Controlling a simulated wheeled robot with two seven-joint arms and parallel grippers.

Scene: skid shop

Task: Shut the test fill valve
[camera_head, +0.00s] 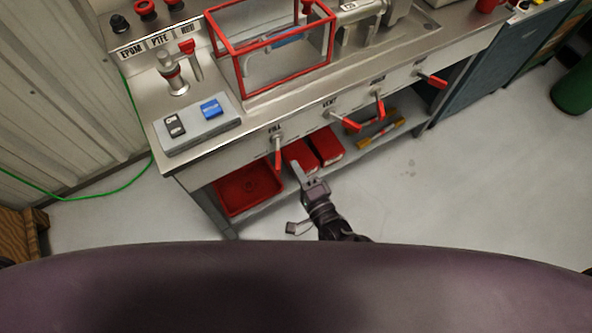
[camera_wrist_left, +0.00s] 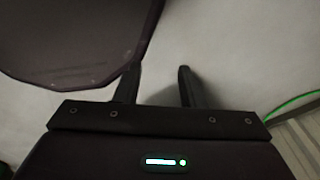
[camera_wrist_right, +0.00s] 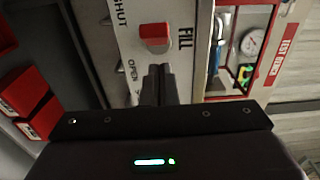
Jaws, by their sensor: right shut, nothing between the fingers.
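The fill valve's red lever (camera_head: 278,158) is on the bench's front panel under the FILL label. In the head view it points down the picture, while the other levers slant differently. The right wrist view shows its red grip (camera_wrist_right: 155,33) between the FILL and SHUT lettering, with OPEN nearer the fingers. My right gripper (camera_head: 297,170) is shut and empty, close in front of the panel; its fingertips (camera_wrist_right: 158,70) appear just short of the lever, and contact cannot be told. My left gripper (camera_wrist_left: 157,82) is open and empty over bare floor, away from the bench.
Further right are the vent lever (camera_head: 346,122) and two more red levers (camera_head: 379,106). A red tray (camera_head: 248,190) and red boxes (camera_head: 325,146) sit on the lower shelf. A red-framed guard (camera_head: 275,83) stands on top. A green hose (camera_head: 100,194) lies left; the floor is open.

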